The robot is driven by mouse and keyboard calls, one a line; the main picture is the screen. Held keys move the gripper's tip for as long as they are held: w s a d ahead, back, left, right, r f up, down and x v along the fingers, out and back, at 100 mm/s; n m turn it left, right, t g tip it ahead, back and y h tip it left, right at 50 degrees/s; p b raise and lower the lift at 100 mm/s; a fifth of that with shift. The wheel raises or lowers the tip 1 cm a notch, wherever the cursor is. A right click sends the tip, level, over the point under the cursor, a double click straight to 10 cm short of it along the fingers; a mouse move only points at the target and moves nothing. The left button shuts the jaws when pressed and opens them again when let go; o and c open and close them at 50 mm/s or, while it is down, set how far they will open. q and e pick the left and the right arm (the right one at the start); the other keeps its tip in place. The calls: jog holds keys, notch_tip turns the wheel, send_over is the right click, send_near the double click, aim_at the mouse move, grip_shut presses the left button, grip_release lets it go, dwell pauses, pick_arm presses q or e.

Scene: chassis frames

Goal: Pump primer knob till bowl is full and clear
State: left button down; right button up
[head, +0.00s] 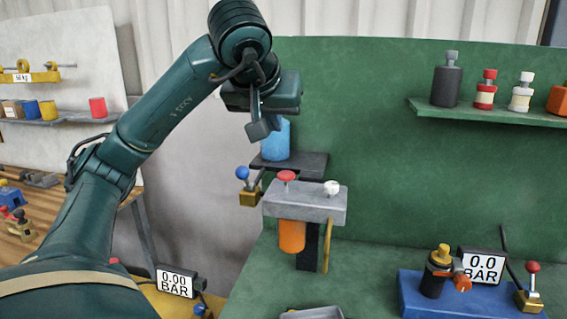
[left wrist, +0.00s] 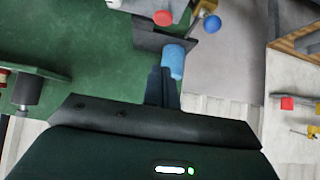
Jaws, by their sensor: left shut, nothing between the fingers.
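A grey filter head (head: 305,203) is mounted on the green bench's back panel. A red mushroom knob (head: 286,176) and a white knob (head: 332,187) stand on its top; which is the primer knob cannot be told. An orange bowl (head: 292,237) hangs under it; its contents do not show clearly. My left gripper (head: 262,130) is shut and empty, above and left of the red knob, in front of a blue cylinder (head: 277,140). In the left wrist view, its fingers (left wrist: 162,87) point toward the blue cylinder (left wrist: 173,61), with the red knob (left wrist: 162,18) beyond.
A blue-knobbed lever (head: 243,174) sits left of the filter head, and a dark bracket (head: 305,163) carries the blue cylinder. A shelf (head: 480,113) holds bottles.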

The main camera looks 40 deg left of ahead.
pick_arm(q)
jog(key=b, duration=0.2)
send_over(283, 176)
notch_tip(283, 176, down, 7)
notch_tip(283, 176, down, 2)
jog(key=shift+f, duration=0.2)
jog(key=shift+d+f, duration=0.1)
jog(key=shift+f, duration=0.75)
pick_arm(e)
jog(key=shift+w+a+f+y, duration=0.1)
jog(key=shift+a+f+y, duration=0.15)
jog(key=shift+f+y, duration=0.05)
